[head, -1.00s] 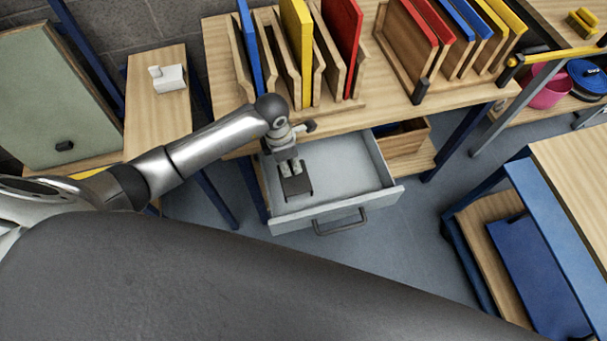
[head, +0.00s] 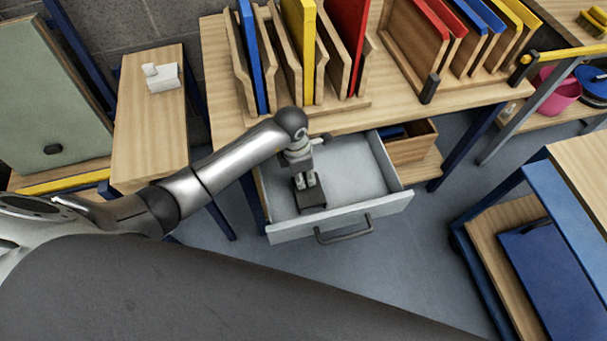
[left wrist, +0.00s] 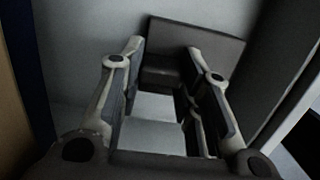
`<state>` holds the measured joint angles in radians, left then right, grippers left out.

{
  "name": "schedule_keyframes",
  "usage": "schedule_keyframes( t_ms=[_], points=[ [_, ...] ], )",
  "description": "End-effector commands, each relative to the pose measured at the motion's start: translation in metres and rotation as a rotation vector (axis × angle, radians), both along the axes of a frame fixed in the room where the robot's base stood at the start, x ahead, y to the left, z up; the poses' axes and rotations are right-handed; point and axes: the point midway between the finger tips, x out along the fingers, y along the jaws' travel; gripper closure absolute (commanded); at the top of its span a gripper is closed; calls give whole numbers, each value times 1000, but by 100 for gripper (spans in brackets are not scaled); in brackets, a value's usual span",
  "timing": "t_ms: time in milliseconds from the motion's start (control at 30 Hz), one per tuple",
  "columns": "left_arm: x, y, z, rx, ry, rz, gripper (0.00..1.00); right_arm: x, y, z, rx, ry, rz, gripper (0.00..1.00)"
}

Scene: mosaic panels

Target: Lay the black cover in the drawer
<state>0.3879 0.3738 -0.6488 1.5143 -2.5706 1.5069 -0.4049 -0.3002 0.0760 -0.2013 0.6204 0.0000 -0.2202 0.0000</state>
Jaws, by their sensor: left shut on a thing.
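The grey drawer (head: 355,172) is pulled out below the bench top, its handle facing the lower edge of the head view. My left gripper (head: 305,182) reaches down into the drawer's left front part. It is shut on the black cover (head: 311,198), a small dark piece close to the front panel. I cannot tell whether the cover touches the drawer floor. In the left wrist view, the cover (left wrist: 200,48) has a flat plate and a raised block, and the block is between the fingertips of my gripper (left wrist: 165,78). My right gripper is out of view.
The bench top (head: 390,115) overhangs the drawer's back and carries wooden racks with blue, yellow and red panels. A wooden box (head: 412,147) is right of the drawer. A blue-framed table (head: 575,215) stands at the right. The drawer's right part is bare.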

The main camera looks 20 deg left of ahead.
Motion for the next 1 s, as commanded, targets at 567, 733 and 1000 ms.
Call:
schedule_keyframes(
  t_ms=[567,733,1000],
  points=[
    [0,0,-2,0,0,0,59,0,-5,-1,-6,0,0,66],
    [0,1,9,0,-3,-1,59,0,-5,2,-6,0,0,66],
    [-3,7,64,2,-6,-2,59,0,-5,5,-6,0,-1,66]
  ],
)
